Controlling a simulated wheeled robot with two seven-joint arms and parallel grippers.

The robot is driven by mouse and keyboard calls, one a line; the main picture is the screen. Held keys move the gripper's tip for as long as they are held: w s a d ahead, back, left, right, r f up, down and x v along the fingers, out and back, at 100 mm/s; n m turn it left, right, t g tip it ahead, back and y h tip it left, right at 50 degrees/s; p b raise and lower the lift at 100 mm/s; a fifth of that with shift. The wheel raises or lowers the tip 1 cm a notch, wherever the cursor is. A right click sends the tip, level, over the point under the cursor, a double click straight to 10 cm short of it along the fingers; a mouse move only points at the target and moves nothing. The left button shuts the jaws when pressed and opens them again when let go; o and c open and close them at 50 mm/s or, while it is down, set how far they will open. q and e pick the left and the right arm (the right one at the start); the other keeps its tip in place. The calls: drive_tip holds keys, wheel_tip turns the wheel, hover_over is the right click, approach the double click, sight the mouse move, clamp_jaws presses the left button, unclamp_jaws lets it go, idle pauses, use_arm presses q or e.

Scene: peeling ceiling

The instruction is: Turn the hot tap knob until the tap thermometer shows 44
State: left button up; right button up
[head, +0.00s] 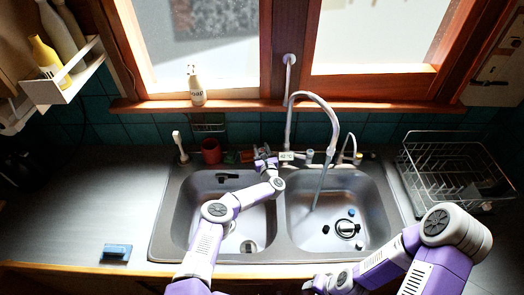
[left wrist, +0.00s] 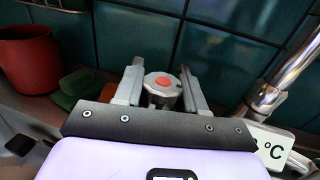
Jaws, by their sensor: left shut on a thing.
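The hot tap knob (left wrist: 162,84), a silver cylinder with a red cap, sits between the two fingers of my left gripper (left wrist: 160,95) in the left wrist view. The fingers are shut on its sides. In the head view my left gripper (head: 265,154) is behind the sink, left of the curved tap (head: 313,97), and hides the knob. The tap thermometer (head: 286,156) is a small white display just right of it. My right gripper (head: 328,284) is low at the front edge, fingers unclear.
The double sink (head: 280,210) has a stream falling from the spout into the right basin, where small items lie around the drain. A red cup (head: 210,150) and sponges (left wrist: 83,88) stand left of the knob. A wire dish rack (head: 455,170) is at right. The left counter is mostly clear.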

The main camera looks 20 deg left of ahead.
use_arm(q)
drive_tip(key=shift+n+g+y+b, duration=0.45)
drive_tip(key=shift+n+g+y, duration=0.2)
drive_tip(key=shift+y, duration=0.25)
drive_tip(key=shift+a, duration=0.1)
drive_tip(key=o, duration=1)
drive_tip(key=shift+c, duration=0.2)
drive_tip(key=shift+s, duration=0.1)
drive_tip(key=p+v, duration=0.1)
drive_tip(key=v, duration=0.6)
drive_tip(key=shift+s, duration=0.1)
